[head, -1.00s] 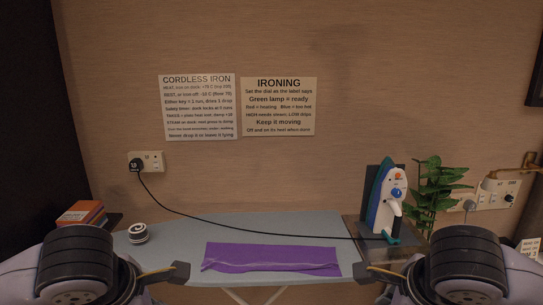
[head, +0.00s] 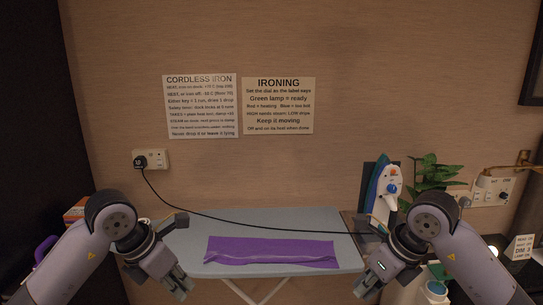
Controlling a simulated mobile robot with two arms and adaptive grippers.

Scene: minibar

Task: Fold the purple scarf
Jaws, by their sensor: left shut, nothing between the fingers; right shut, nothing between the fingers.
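The purple scarf (head: 270,246) lies as a wide, flat strip on the grey-blue ironing board. A lighter ridge or crease runs along its front part. My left gripper (head: 181,286) is shut and empty, in front of the board to the left of the scarf. My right gripper (head: 362,288) is shut and empty, in front of the board to the right of the scarf. Neither gripper touches the scarf.
A blue and white iron (head: 388,190) stands upright on a dark dock at the right. A black cord (head: 250,223) runs behind the scarf from a wall socket (head: 150,159). A plant (head: 435,172) stands behind the dock.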

